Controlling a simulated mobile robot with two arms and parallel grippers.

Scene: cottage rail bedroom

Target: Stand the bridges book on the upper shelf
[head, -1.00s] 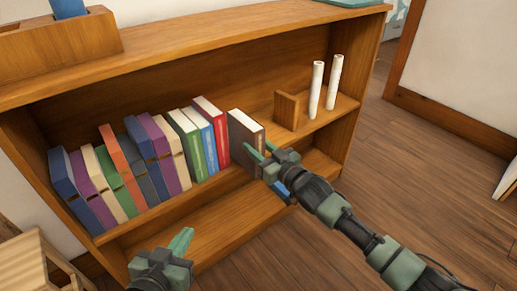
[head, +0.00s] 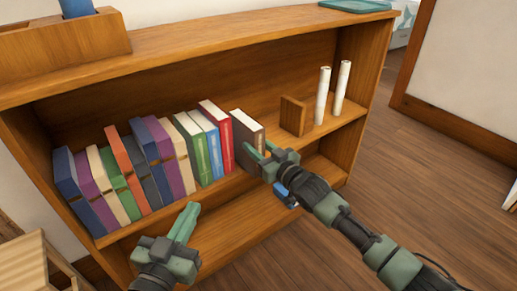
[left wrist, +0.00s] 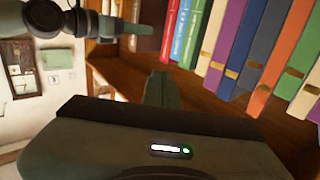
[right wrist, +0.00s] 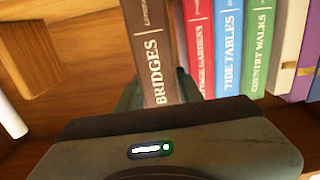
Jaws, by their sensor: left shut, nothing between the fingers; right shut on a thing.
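The bridges book (head: 243,127) is dark brown with pale pages and stands upright on the upper shelf (head: 222,187), at the right end of the row of books. Its spine with the word BRIDGES fills the middle of the right wrist view (right wrist: 153,55). My right gripper (head: 262,160) is shut on the lower part of its spine side. The book is beside the red book (head: 217,135), with a narrow gap at most. Whether its base touches the shelf is hidden. My left gripper (head: 187,222) is shut and empty, in front of the shelf's lower left part.
Several coloured books (head: 130,165) fill the upper shelf to the left. A wooden bookend (head: 292,116) and two white rolls (head: 323,95) stand to the right, with bare shelf between. A wooden stool (head: 25,265) is at the lower left.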

